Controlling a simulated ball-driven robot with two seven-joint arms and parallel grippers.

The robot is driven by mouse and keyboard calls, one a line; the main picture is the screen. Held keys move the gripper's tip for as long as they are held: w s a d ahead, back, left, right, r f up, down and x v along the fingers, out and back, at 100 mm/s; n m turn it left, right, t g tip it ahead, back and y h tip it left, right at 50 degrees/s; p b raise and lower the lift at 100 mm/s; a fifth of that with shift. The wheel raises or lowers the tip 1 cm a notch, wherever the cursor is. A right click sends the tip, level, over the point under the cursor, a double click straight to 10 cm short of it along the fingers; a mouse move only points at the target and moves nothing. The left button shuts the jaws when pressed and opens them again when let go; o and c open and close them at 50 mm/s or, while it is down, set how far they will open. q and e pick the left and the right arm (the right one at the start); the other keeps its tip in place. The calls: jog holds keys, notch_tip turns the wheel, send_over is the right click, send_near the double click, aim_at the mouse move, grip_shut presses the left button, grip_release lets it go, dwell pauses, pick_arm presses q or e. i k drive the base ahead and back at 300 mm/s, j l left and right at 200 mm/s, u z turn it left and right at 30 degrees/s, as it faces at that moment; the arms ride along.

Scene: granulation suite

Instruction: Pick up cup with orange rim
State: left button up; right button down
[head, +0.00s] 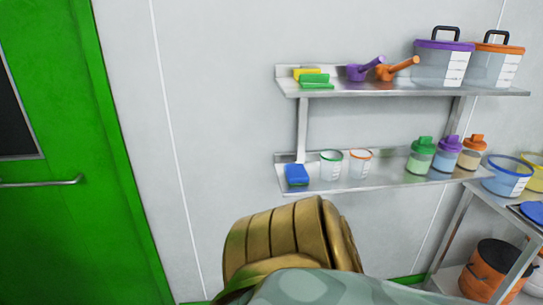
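The cup with the orange rim (360,165) stands upright on the lower wall shelf (400,183). It is clear, with a white label on its side. A similar cup with a green rim (331,165) stands just to its left, close beside it. Neither of my grippers shows in the head view, so their state is hidden.
A blue block (296,174) lies left of the cups; lidded bottles (421,156) stand to the right. The upper shelf (400,89) holds scoops (398,67) and lidded containers (443,64). A bronze ribbed object (285,240) fills the lower middle. A green door (70,220) is at left.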

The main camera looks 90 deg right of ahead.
aim_at(360, 158)
jog(key=z, duration=3.4)
